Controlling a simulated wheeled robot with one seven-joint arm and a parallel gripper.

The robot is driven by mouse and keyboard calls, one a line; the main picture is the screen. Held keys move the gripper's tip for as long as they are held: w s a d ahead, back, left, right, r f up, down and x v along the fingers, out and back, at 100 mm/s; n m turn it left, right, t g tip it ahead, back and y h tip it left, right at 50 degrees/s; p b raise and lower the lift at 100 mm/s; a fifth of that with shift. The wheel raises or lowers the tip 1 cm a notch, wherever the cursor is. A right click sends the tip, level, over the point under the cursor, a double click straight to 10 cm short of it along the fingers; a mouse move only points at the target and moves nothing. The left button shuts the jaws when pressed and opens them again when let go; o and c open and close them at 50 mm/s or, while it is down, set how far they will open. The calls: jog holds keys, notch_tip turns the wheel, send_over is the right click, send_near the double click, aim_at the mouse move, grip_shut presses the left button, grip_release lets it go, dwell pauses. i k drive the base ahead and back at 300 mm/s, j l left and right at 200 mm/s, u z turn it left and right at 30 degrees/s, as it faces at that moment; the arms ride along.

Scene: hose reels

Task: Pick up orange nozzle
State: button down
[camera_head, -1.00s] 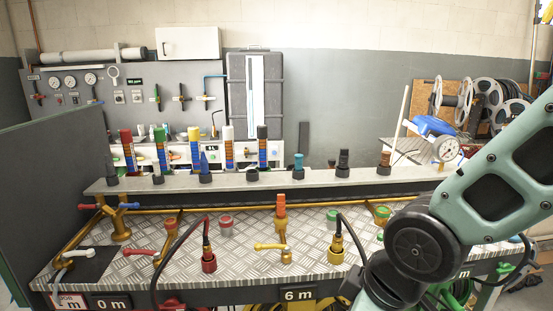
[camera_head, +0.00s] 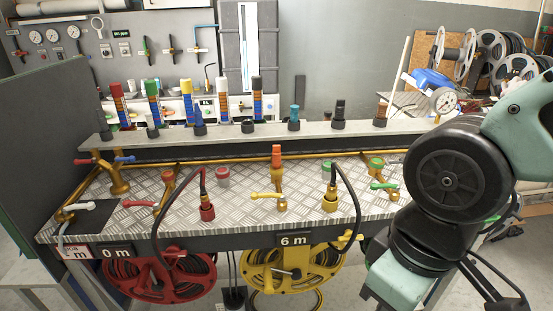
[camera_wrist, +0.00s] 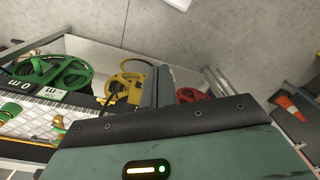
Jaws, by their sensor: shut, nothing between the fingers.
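A bright orange nozzle-like piece (camera_head: 276,153) stands upright at the middle of the metal bench, behind a yellow-handled valve. A duller orange-brown nozzle (camera_head: 381,112) with a black collar stands at the right end of the raised back shelf. I cannot tell from the pictures which one the task names. My gripper (camera_wrist: 158,86) shows in the wrist view as grey fingers, shut and empty, beyond my teal wrist housing. It is not visible in the head view, where my arm stands at the right. Neither orange piece is clearly visible in the wrist view.
Several other nozzles, including a blue one (camera_head: 199,123) and a teal one (camera_head: 294,119), line the back shelf (camera_head: 225,140). A red hose reel (camera_head: 160,279) and a yellow hose reel (camera_head: 291,270) hang below the bench. Hoses loop over the front edge.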

aim_at(276, 153)
jog(key=i+j+z, duration=0.15)
jog(key=i, duration=0.3)
jog(key=i+j+z, duration=0.2)
jog(key=i+j, duration=0.15)
